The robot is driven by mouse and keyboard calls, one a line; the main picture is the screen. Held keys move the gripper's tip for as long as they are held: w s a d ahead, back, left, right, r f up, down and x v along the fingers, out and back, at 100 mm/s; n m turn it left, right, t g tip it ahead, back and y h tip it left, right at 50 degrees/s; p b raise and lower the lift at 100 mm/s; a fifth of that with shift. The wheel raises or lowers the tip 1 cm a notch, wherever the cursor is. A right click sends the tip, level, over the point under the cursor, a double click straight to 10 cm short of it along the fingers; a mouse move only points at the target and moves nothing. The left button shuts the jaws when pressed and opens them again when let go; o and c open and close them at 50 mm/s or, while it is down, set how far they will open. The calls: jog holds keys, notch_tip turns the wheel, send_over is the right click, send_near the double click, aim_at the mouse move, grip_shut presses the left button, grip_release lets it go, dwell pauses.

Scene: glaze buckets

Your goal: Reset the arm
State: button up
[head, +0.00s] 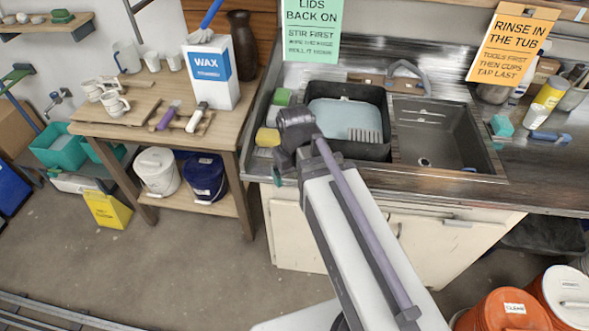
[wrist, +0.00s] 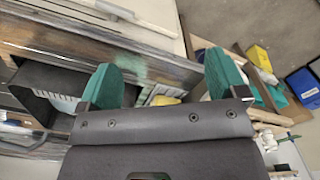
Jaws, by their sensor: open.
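My gripper (wrist: 162,75) shows in the wrist view with its two green fingers wide apart and nothing between them. In the head view my arm reaches up from the bottom to the front left edge of the sink counter. The dark wrist end covers the left side of the black tub there, and the fingers are mostly hidden. The black tub (head: 377,151) stands in the left part of the sink and holds a pale blue-grey thing.
The empty sink basin (head: 440,135) is right of the tub. A yellow sponge (head: 267,137) and a green block (head: 282,97) lie left of it. The wooden table (head: 225,130) at left holds a wax box (head: 210,72), cups and tools. Orange buckets (head: 504,312) stand at bottom right.

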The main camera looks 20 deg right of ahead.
jog(key=s+f+m+b, duration=0.1)
jog(key=s+f+b, duration=0.1)
jog(key=shift+s+f+b, duration=0.3)
jog(key=shift+f, duration=0.1)
dwell(1.0)
